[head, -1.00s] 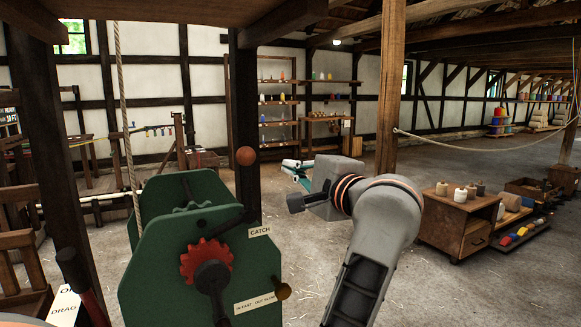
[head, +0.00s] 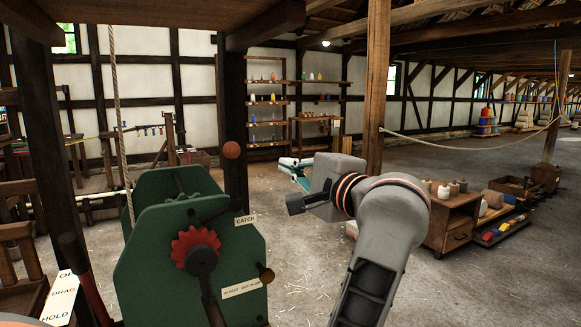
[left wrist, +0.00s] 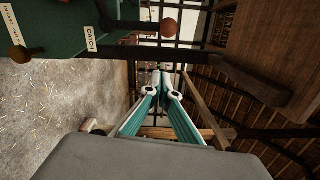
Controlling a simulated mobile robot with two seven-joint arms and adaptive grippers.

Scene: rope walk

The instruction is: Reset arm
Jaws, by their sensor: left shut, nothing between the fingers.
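My left arm rises from the bottom of the head view and bends toward the left. Its gripper (head: 293,167) has teal-and-white fingers, partly hidden behind the grey wrist. The left wrist view shows the fingers of this gripper (left wrist: 160,78) closed together with nothing held. The gripper is in free air, to the right of the green winch (head: 150,250) and apart from it. The winch has a red toothed wheel (head: 194,246), a dark crank and a "CATCH" label (head: 245,220). My right gripper is not in view.
A dark post (head: 232,110) stands behind the winch, and a lighter post (head: 376,90) stands beyond my arm. A rope (head: 115,100) hangs at left. A wooden cabinet with spools (head: 447,225) stands at right. Open floor (head: 300,240) lies between.

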